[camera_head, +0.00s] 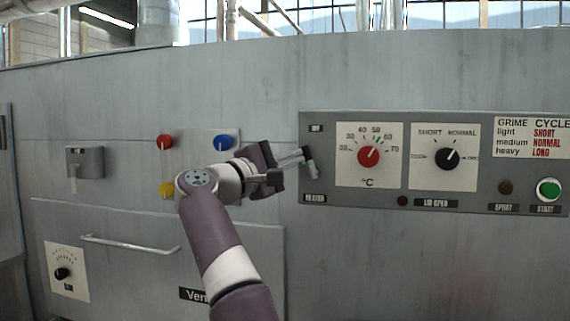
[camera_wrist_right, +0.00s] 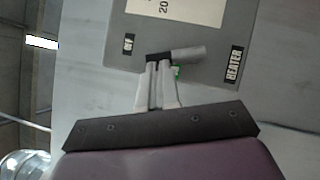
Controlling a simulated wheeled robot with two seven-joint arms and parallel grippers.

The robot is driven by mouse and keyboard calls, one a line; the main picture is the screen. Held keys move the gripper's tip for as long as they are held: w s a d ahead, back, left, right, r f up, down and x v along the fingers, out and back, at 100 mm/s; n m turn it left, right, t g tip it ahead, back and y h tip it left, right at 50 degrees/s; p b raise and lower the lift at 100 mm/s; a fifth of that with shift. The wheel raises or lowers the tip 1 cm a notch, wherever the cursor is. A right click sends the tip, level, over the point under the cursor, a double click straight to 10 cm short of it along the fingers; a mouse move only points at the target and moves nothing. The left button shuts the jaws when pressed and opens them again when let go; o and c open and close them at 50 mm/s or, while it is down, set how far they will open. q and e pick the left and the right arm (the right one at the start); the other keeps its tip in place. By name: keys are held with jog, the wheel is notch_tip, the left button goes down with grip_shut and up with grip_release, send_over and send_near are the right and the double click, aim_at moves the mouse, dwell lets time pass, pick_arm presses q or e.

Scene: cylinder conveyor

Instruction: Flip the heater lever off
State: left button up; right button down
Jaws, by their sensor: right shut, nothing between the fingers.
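The heater lever (camera_head: 313,168) is on the left end of the grey control panel, between the "OFF" label above and the "HEATER" label below. Its light grey handle tilts down toward the "HEATER" label. In the right wrist view the lever handle (camera_wrist_right: 188,52) points right, toward "HEATER", from a dark base. My right gripper (camera_head: 300,156) is shut and empty, its fingertips at the upper, dark end of the lever. In the wrist view the right fingertips (camera_wrist_right: 158,66) are right at that dark end; I cannot tell if they touch. My left gripper is out of view.
Right of the lever are a red temperature dial (camera_head: 369,156), a black cycle dial (camera_head: 448,159) and a green start button (camera_head: 548,189). Left of my arm are red (camera_head: 165,141), blue (camera_head: 223,142) and yellow (camera_head: 167,190) knobs. A bar handle (camera_head: 130,245) sticks out lower left.

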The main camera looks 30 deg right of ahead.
jog(key=shift+s+d+r, duration=0.3)
jog(key=shift+r, duration=0.1)
dwell(0.6)
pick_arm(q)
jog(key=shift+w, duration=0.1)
